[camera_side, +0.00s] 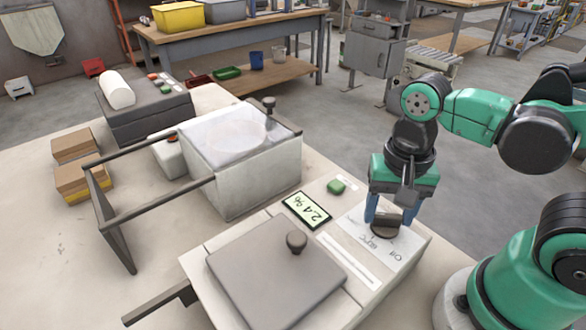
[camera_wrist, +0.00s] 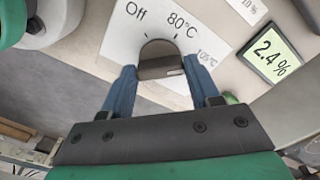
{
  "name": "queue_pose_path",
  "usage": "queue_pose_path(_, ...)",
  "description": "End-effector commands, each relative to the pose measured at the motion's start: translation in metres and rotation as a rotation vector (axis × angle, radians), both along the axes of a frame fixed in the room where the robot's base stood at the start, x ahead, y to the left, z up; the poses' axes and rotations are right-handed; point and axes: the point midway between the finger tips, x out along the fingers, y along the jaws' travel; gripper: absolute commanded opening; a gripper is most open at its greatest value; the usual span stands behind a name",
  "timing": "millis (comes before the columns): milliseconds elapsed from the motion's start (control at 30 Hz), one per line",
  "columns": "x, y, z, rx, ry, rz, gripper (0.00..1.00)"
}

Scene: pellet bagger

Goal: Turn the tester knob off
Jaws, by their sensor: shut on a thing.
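The tester is a pale box with a dark lid. Its dark round knob (camera_side: 384,229) sits on a white label panel at the right end, and it also shows in the wrist view (camera_wrist: 160,58). The panel reads Off, 80°C and 105°C around the knob. A pale mark on the knob's lower right lies towards the 105°C side, but I cannot tell exactly where it points. My gripper (camera_side: 387,217) is over the knob, and its blue fingers (camera_wrist: 158,76) are shut on the knob's two sides.
The tester display (camera_side: 307,210) reads 2.4 %, with a green button (camera_side: 336,187) beside it. The tester lid (camera_side: 275,268) has a round black handle. A white bagger box (camera_side: 240,160) with a dark frame stands behind. Cardboard boxes (camera_side: 72,180) sit at the left.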

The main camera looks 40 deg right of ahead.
Motion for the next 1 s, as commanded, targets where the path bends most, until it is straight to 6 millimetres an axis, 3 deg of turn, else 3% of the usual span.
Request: queue_pose_path(1000, -0.0001, -0.0002, -0.0001, 0.000, 0.001, 0.960, 0.02)
